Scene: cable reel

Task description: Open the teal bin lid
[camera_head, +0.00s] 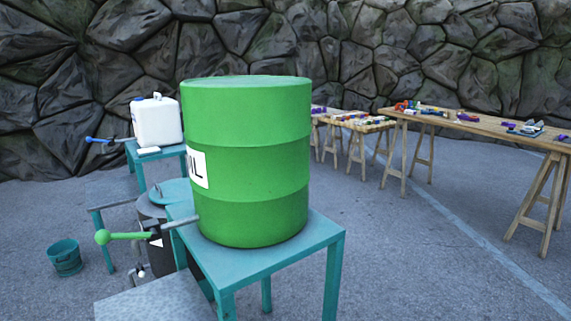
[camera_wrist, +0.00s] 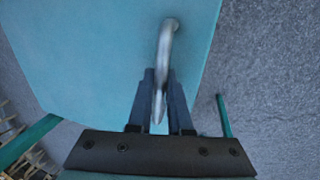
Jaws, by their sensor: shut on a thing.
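The teal bin lid (camera_head: 172,189) is at the left in the head view, on top of a dark round bin (camera_head: 150,210). The green drum and a table hide part of both. In the wrist view a flat teal surface, which looks like the lid (camera_wrist: 95,50), fills the upper left. A curved metal handle (camera_wrist: 168,38) rises from it. My gripper (camera_wrist: 161,98) is shut on this handle, with one dark finger on each side. I cannot make out my gripper in the head view, nor tell whether the lid is raised.
A green drum (camera_head: 248,150) stands on a teal table (camera_head: 255,262), with a green-knobbed lever (camera_head: 103,237) at its left. A white canister (camera_head: 155,121) stands on another teal table behind. A teal bucket (camera_head: 64,258) is on the floor. Wooden tables (camera_head: 470,124) stand at right. Paving is open at centre right.

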